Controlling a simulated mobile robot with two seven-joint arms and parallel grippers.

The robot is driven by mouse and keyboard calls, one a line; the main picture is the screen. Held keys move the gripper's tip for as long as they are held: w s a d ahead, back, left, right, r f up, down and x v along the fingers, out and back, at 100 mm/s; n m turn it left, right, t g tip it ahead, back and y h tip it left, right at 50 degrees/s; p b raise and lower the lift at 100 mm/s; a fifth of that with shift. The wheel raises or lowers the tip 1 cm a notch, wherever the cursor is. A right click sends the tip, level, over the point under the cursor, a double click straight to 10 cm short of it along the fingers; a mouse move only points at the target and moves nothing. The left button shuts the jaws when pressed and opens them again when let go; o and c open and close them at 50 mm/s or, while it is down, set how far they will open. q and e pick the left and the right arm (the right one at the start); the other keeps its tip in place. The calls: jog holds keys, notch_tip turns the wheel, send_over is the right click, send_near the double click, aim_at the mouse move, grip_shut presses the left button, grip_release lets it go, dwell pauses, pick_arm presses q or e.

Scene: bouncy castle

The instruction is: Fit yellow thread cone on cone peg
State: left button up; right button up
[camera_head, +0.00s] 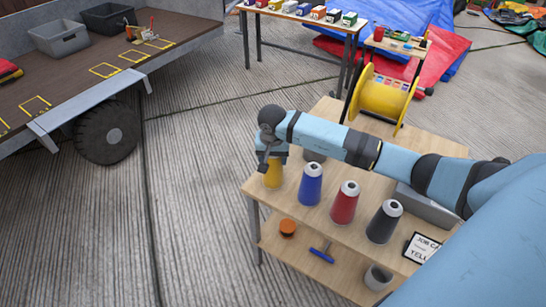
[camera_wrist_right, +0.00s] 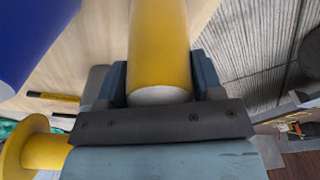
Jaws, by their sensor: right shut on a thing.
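The yellow thread cone (camera_head: 273,175) is at the left edge of the wooden table (camera_head: 330,235), below my right gripper (camera_head: 271,158). In the right wrist view the yellow cone (camera_wrist_right: 158,45) sits between the two fingers of the right gripper (camera_wrist_right: 160,80), which is shut on it. I cannot tell whether the cone's base touches the table. I cannot make out the cone peg; my arm and gripper hide part of the tabletop. My left gripper is not in view.
Blue (camera_head: 310,184), red (camera_head: 344,203) and black (camera_head: 384,222) thread cones stand in a row right of the yellow one. A yellow spool (camera_head: 382,97) is behind my arm. A lower shelf holds an orange item (camera_head: 288,227). Open floor (camera_head: 195,210) lies left.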

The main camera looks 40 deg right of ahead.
jog(key=o, duration=1.4)
